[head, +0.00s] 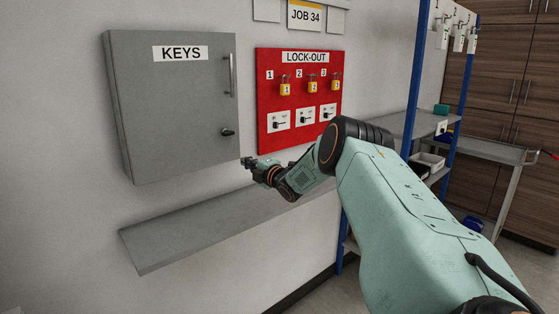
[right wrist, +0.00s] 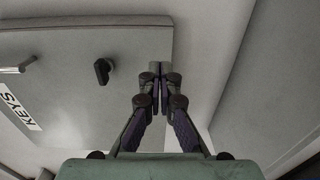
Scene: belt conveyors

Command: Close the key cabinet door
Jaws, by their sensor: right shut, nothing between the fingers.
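The grey key cabinet (head: 175,105) is on the wall at the left of the head view. Its door (right wrist: 80,50) carries a KEYS label, a bar handle (head: 232,75) and a dark turn knob (head: 227,132). The door looks flush with the cabinet, with no clear gap. My right gripper (head: 246,162) is shut and empty, just below and right of the door's lower right corner. In the right wrist view its fingertips (right wrist: 159,70) meet in front of the door's edge, beside the knob (right wrist: 103,70); I cannot tell whether they touch. My left gripper is out of view.
A grey wall shelf (head: 190,228) runs below the cabinet and the gripper. A red lock-out board (head: 299,100) with yellow padlocks hangs right of the cabinet. A blue-framed rack (head: 415,80) stands farther right. The wall left of the cabinet is clear.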

